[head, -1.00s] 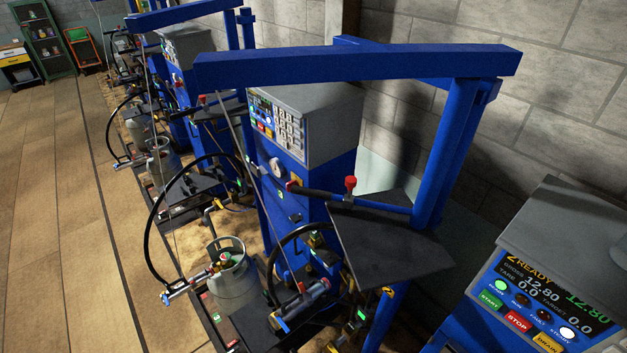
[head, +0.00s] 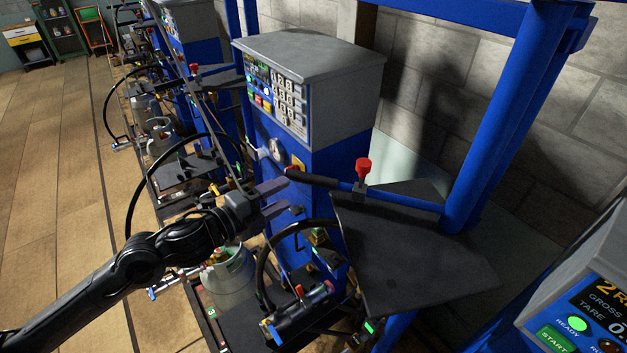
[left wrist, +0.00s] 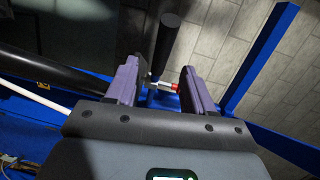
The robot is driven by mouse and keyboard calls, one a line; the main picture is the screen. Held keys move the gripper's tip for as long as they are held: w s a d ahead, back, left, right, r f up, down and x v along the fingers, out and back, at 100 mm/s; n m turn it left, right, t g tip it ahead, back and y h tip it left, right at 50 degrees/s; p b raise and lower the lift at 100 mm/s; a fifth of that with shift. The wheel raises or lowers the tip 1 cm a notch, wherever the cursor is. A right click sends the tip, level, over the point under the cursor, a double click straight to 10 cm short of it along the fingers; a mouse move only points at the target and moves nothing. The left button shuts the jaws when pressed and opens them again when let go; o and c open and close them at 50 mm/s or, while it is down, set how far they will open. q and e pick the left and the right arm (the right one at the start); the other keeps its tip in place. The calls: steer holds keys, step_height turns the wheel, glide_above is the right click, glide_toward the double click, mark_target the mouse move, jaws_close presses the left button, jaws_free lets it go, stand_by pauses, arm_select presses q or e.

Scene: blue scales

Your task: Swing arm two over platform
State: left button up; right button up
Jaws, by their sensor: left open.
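My left gripper (head: 285,193) is open, its two purple-grey fingers pointing right in the head view. They are just left of the black handle grip (head: 312,178) on a blue swing arm (head: 400,200) with a red knob (head: 363,165). In the left wrist view the black grip (left wrist: 166,45) and red knob (left wrist: 174,87) appear between the open fingers (left wrist: 158,85); contact cannot be told. A grey gas cylinder (head: 230,280) stands below the gripper, partly hidden by my arm. My right gripper is not in view.
A dark flat plate (head: 415,260) lies under the swing arm. A blue cabinet with a grey control box (head: 335,95) stands behind the handle. Black hoses and a coupling (head: 300,308) are below. More blue scales recede at the back left; open wooden floor (head: 60,190) is at the left.

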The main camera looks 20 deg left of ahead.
mark_target(314, 176)
arm_select(q)
steer(key=x, duration=0.3)
steer(key=p+x, duration=0.1)
steer(key=x, duration=0.2)
steer(key=p+x, duration=0.1)
steer(key=x, duration=0.2)
steer(key=shift+w+d+r, duration=0.1)
steer(key=shift+w+r, duration=0.05)
steer(key=shift+r, duration=0.2)
steer(key=shift+p+x, duration=0.3)
steer(key=shift+x, duration=0.45)
steer(key=shift+f, duration=0.1)
jaws_close()
